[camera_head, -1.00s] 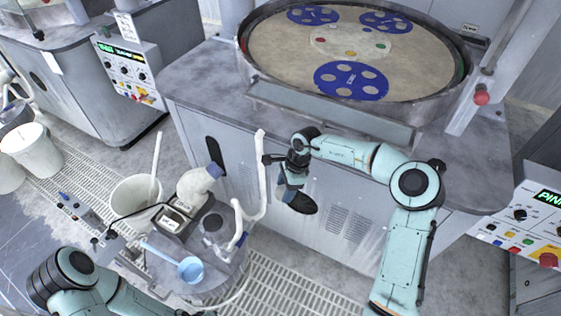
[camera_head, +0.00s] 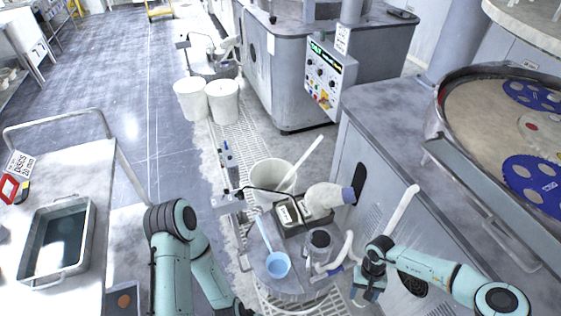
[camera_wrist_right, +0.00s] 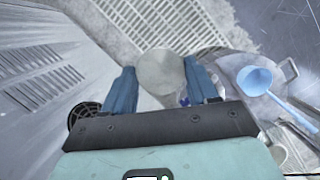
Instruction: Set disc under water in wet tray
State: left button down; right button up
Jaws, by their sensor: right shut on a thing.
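My right gripper (camera_head: 368,292) is at the lower right in the head view, beside the polishing machine's cabinet. In the right wrist view its blue fingers (camera_wrist_right: 160,90) are shut on a pale grey round disc (camera_wrist_right: 160,70). The disc cannot be made out in the head view. A grey rectangular tray (camera_head: 88,242) with a handle and what looks like water inside stands on the white cart at the left, far from my right gripper. My left arm rises between cart and sink stand; its gripper is at the bottom edge, mostly cut off, its jaws unclear.
A small stand (camera_head: 290,285) holds a blue ladle (camera_head: 277,263), a white bottle (camera_head: 322,197) and a hose. A white bucket (camera_head: 272,174) is behind it. The cart (camera_head: 85,165) also carries a sign and a red item.

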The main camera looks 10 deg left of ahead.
aim_at(72, 257)
jog(key=k+j+u, duration=0.1)
jog(key=u, duration=0.25)
jog(key=k+j+u, duration=0.1)
jog(key=u, duration=0.2)
jog(key=j+u, duration=0.35)
jog(key=k+j+u, duration=0.2)
jog(key=j, duration=0.2)
jog(key=j+u, duration=0.25)
jog(key=j, duration=0.15)
jog(key=k+j, duration=0.1)
jog(key=j, duration=0.8)
jog(key=j+u, duration=0.15)
jog(key=j, duration=0.75)
jog(key=k, duration=0.05)
